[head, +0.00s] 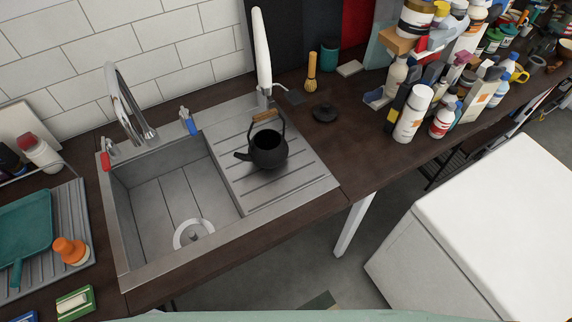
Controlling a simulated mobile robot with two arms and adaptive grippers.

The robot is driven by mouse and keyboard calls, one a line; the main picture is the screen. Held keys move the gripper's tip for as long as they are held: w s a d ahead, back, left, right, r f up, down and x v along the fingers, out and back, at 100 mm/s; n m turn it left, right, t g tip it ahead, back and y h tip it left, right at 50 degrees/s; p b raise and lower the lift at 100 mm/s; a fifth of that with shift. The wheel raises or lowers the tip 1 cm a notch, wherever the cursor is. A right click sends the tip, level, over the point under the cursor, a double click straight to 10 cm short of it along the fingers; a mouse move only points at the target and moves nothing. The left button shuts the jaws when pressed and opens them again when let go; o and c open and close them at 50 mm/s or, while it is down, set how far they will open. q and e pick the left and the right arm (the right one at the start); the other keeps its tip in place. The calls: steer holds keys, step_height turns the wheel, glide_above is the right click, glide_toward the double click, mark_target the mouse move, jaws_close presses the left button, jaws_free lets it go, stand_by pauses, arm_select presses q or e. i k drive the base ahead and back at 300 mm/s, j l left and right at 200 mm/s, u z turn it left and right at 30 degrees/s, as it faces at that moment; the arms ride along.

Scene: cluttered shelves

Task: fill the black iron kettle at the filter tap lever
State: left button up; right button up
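The black iron kettle (268,151) stands upright on the ridged metal drainboard (308,178), right of the sink basin. Its spout points left, and its raised handle has a wooden grip (265,115). A tall white fixture (262,48) with a small metal tap (266,93) at its foot stands just behind the kettle; it looks like the filter tap. I cannot tell its lever's position or whether water runs. A black round lid-like piece (325,113) lies on the counter to the right. Neither gripper is in view.
The basin (160,200) has a chrome faucet (128,108), with a red handle (105,161) and a blue handle (188,122) beside it. Bottles, including a white one (413,113), crowd the right counter. A teal pan (25,228) and an orange-topped item (70,250) lie left.

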mark_target(295, 98)
steer(key=i+l+u, duration=0.2)
steer(key=i, duration=0.2)
steer(key=i+l+u, duration=0.25)
steer(key=k+l+u, duration=0.1)
steer(key=k+u, duration=0.35)
steer(key=k, duration=0.2)
steer(key=k+j+u, duration=0.1)
steer(key=k+u, duration=0.4)
steer(key=k, duration=0.15)
